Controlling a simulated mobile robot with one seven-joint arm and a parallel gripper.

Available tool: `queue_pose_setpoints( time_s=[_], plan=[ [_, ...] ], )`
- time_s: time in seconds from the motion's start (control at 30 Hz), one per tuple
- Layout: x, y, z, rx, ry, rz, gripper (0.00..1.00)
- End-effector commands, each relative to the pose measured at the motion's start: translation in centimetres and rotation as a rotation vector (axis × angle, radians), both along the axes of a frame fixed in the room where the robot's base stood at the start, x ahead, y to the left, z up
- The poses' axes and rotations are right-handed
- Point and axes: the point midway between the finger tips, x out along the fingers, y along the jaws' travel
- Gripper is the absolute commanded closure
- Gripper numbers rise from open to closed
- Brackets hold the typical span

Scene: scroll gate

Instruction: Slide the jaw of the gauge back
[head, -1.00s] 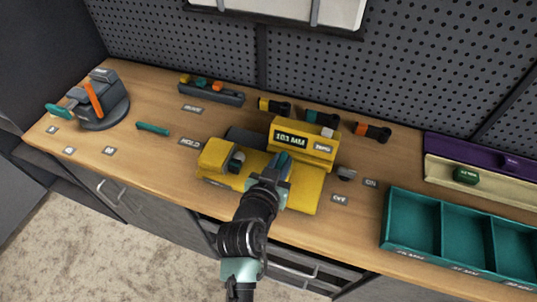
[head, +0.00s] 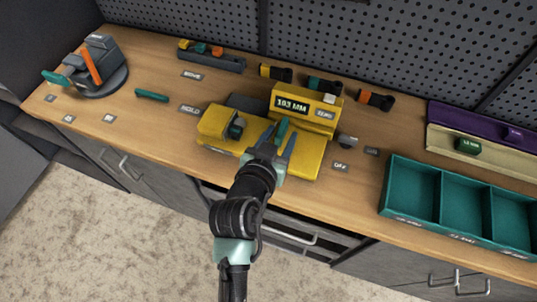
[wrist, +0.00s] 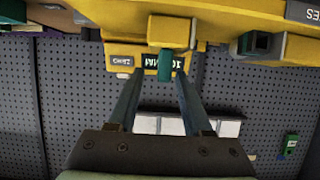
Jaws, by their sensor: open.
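A teal handle (head: 282,131) stands up on the gauge, just beyond my gripper (head: 277,136). The same handle (wrist: 166,65) shows in the wrist view between and ahead of my two fingers. My gripper (wrist: 155,85) is open and empty, its fingers spread to either side of the teal handle. I cannot tell whether a finger touches it.
A teal compartment tray (head: 412,218) stands at the right, with purple and cream trays (head: 478,143) behind. Coloured clamps (head: 325,86) lie behind the gauge. A grey device (head: 98,68) stands far left, a teal bar (head: 152,95) near it. Bench left of the gauge is mostly clear.

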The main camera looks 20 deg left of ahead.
Motion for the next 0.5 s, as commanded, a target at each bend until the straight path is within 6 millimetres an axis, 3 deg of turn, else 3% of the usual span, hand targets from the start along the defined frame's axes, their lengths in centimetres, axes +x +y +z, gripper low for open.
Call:
queue_pose_setpoints(
  time_s=[0.3, 0.5],
  plan=[
    [-6.0, 0.2, 2.2, 0.0, 0.001, 0.0, 0.5],
    [-8.3, 0.3, 3.2, 0.0, 0.002, -0.001, 0.5]
  ],
)
